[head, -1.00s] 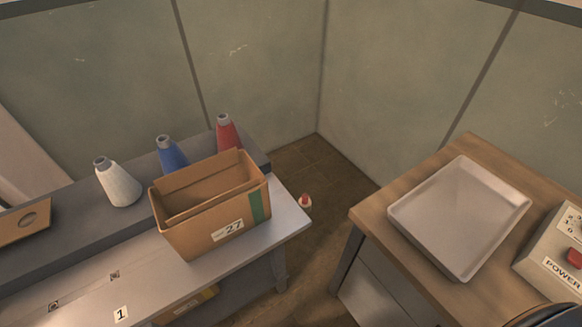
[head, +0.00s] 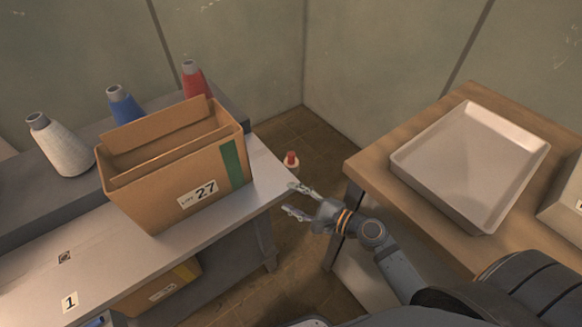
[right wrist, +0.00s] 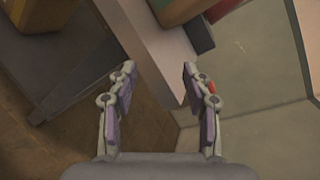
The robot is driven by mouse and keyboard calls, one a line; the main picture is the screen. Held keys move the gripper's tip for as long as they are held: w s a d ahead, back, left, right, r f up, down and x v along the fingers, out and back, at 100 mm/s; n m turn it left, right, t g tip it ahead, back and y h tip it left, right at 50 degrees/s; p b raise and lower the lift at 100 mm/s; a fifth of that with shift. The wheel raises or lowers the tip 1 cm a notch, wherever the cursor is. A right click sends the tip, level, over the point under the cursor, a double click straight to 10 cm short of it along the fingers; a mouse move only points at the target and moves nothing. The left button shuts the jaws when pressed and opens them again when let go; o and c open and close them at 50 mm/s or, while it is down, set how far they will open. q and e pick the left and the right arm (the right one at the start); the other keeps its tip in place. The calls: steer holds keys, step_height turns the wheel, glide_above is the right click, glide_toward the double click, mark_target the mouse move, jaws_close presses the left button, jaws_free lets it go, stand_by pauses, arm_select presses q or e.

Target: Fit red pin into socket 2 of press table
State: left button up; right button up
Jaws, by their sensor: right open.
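My right gripper (head: 291,199) is open and empty, off the right end of the grey table (head: 268,171). Its two fingers also show apart in the right wrist view (right wrist: 159,68), with the table's end beyond them. A bit of red shows behind the right finger in the right wrist view. No socket marked 2 is visible; a label 1 (head: 69,302) is on the grey table. My left gripper is not in view.
A cardboard box marked 27 (head: 170,192) stands on the grey table. White (head: 60,148), blue (head: 124,106) and red (head: 194,80) cones stand behind it. A metal tray (head: 470,160) lies on the wooden table (head: 375,165) at right. A floor gap separates the tables.

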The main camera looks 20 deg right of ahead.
steer(key=w+d+r+m+t+h, duration=0.1)
steer(key=w+d+r+m+t, duration=0.15)
steer(key=m, duration=0.45)
steer(key=m+t+h, duration=0.2)
steer(key=m+h, duration=0.1)
steer(key=m, duration=0.4)
glide_toward(294, 157)
steer(key=shift+p+x, duration=1.45)
steer(key=shift+x, duration=4.15)
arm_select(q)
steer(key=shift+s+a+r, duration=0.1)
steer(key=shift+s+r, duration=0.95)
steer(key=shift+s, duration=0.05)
arm_select(e)
steer(key=shift+s, duration=0.1)
jaws_close()
